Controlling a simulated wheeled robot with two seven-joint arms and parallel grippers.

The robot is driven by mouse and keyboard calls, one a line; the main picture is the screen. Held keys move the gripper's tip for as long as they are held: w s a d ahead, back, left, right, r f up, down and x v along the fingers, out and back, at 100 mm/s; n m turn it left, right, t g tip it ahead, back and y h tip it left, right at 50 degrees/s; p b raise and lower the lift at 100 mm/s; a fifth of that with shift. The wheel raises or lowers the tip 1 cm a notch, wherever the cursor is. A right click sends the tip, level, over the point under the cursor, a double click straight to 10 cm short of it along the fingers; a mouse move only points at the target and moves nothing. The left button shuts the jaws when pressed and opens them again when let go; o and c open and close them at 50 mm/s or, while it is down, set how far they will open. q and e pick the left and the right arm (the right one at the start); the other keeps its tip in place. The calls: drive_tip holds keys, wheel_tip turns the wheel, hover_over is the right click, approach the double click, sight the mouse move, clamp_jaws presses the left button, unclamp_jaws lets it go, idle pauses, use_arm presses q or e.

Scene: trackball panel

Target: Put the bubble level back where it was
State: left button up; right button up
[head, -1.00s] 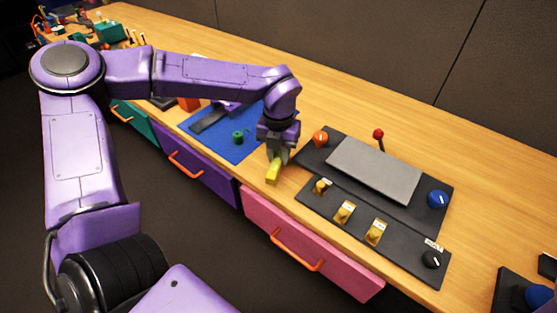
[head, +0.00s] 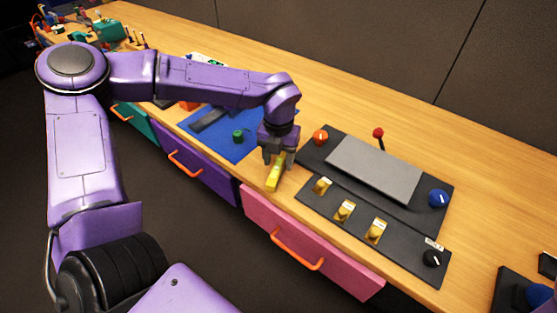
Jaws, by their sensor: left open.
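The yellow bubble level (head: 273,178) is on the wooden bench top, near the front edge, between the blue mat and the black control panel. My left gripper (head: 278,161) is above and just behind it, pointing down, with its fingers spread apart. The level's upper end shows between the fingers; I cannot tell whether they touch it. My right gripper is out of view.
The black panel (head: 311,203) with switches, knobs and a grey plate (head: 375,168) is just right of the level. A blue mat (head: 232,153) with a green round piece (head: 238,136) lies to the left. A pink drawer (head: 312,246) is below the bench edge.

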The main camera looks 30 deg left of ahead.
sight(278, 164)
use_arm(q)
wheel_tip(278, 164, up, 11)
idle(0.7)
